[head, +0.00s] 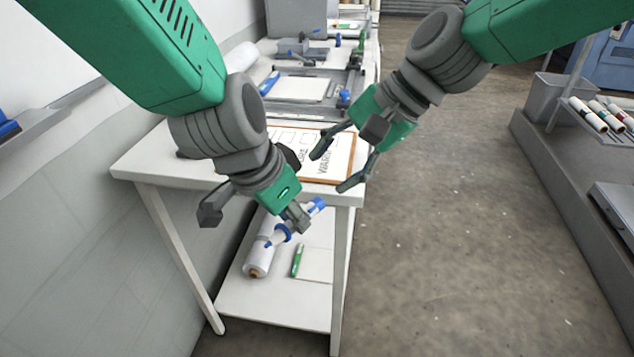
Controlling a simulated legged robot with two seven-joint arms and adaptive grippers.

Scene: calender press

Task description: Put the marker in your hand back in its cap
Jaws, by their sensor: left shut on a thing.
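My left gripper (297,218) is shut on the white and blue marker (306,211), in front of the table's near edge and above the lower shelf. The marker is tilted, with a blue end (318,204) at upper right. A blue collar and a small blue tip show at its lower left, so that end looks uncapped. My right gripper (328,171) is open and empty, with its fingers spread over the table's right front corner. I cannot make out a separate blue cap; part of the tabletop is hidden behind my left arm.
A wood-framed board with writing (342,166) lies on the white table (150,166). A cutting device (310,85) stands farther back. The lower shelf (285,312) holds a white roll (257,262) and a green item (297,261). Floor to the right is clear.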

